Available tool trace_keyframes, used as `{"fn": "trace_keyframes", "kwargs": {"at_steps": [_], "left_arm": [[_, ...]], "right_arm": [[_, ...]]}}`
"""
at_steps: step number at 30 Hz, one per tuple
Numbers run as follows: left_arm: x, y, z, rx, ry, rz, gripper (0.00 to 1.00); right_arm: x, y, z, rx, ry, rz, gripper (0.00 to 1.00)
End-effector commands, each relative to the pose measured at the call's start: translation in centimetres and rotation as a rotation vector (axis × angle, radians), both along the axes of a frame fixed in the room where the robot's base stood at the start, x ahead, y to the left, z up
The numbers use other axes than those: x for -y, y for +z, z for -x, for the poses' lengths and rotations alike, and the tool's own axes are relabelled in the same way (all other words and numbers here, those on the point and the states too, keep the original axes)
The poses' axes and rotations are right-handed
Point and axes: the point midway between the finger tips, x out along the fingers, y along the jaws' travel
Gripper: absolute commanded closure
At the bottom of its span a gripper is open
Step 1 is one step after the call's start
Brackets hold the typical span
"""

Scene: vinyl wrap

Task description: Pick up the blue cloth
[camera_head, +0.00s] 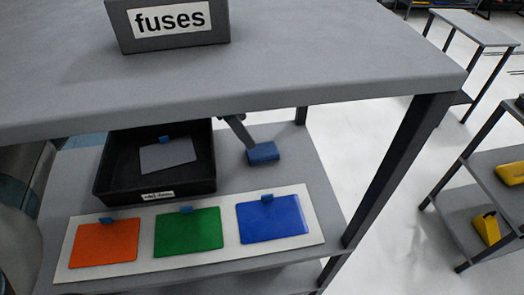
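A flat blue sheet (275,222), the likely blue cloth, lies on a white board (325,240) on the shelf below the tabletop. It is the rightmost of three coloured sheets, beside a green sheet (188,234) and an orange sheet (103,245). A small blue tab (267,197) sits at its top edge. Neither of my grippers shows in the head view. A grey rounded part at the left edge looks like my own arm, but its gripper is out of view.
The grey tabletop (300,65) with a "fuses" box (170,45) overhangs the shelf (305,165). Behind the board are a black bin (140,190) holding a grey sheet (168,155) and a blue-headed tool (263,153). A table leg (395,170) stands at the right.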

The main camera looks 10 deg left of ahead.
Motion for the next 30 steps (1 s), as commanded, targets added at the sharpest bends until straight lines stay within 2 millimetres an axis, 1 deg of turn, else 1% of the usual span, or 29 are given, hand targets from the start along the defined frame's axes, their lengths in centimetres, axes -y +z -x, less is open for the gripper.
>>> {"fn": "trace_keyframes", "kwargs": {"at_steps": [1, 6, 9, 13, 17, 24, 30], "left_arm": [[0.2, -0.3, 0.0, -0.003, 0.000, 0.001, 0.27], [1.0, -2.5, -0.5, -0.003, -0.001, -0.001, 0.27], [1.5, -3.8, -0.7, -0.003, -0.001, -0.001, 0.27], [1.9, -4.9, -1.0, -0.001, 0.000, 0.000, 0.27], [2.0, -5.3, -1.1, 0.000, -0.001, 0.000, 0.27], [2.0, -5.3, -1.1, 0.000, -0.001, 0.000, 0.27], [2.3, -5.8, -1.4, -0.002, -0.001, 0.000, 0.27]], "right_arm": [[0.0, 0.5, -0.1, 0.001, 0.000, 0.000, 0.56], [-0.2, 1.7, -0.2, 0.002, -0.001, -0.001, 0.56], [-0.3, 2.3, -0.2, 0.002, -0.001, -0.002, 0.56], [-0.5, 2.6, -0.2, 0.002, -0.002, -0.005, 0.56], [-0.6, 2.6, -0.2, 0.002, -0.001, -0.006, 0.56], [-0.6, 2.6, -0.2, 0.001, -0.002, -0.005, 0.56], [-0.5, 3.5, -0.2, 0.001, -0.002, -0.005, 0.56]]}}
